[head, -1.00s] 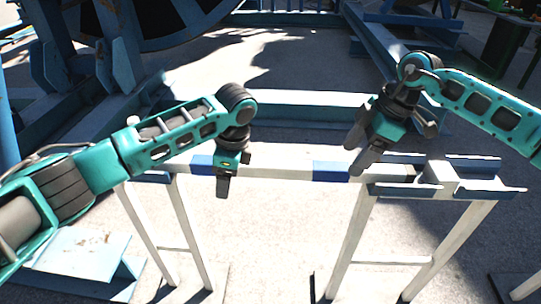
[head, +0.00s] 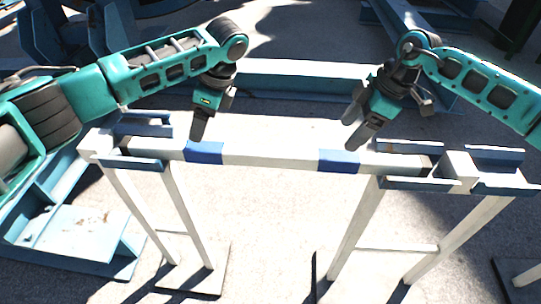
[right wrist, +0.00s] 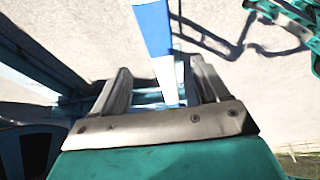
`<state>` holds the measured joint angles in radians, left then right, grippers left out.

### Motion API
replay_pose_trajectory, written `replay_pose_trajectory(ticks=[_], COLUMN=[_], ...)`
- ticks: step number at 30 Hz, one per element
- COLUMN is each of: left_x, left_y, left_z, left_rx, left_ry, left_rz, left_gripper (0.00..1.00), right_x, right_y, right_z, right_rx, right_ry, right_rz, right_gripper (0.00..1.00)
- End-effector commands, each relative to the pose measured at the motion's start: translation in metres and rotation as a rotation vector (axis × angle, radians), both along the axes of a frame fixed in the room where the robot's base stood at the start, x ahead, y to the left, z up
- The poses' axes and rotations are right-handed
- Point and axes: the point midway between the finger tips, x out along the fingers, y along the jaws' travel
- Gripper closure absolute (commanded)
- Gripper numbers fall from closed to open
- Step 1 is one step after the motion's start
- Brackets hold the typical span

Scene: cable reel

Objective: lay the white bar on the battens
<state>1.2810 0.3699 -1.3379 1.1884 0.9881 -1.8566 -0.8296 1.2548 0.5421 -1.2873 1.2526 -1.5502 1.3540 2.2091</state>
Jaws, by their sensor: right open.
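The white bar (head: 270,157) has two blue bands and lies level across two white trestles. Its left end is between the blue-grey rails of the left trestle (head: 138,164), its right end between those of the right trestle (head: 412,184). I cannot make out separate battens under it. My left gripper (head: 198,130) is just above and behind the left blue band; its fingers overlap edge-on. My right gripper (head: 360,134) is open and empty, above and behind the right blue band. In the right wrist view, the bar (right wrist: 154,30) shows beyond the open fingers (right wrist: 160,88).
A white block (head: 460,168) stands on the right trestle beyond the bar's right end. A blue beam (head: 300,78) runs across the ground behind. Blue steel frames (head: 85,225) lie at the left. The ground between the trestles is clear.

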Motion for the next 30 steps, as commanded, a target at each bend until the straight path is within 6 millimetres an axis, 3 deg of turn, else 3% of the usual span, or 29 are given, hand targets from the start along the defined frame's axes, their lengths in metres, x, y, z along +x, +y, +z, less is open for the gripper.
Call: replay_pose_trajectory(ticks=[9,15,30], left_x=[0.000,0.000,0.000], left_y=[0.025,0.035,0.038], left_z=[-0.058,-0.082,-0.092], left_rx=[0.002,0.001,0.000], left_ry=[0.002,0.001,0.001], left_rz=[0.003,0.002,0.001], left_gripper=[0.26,0.26,0.28], right_x=[-0.001,0.000,0.000], right_y=[0.025,0.035,0.038], right_z=[-0.059,-0.082,-0.091], right_rx=[0.001,0.000,0.001], right_ry=[0.002,0.002,-0.001], right_rz=[0.000,0.001,0.001], right_gripper=[0.26,0.26,0.28])
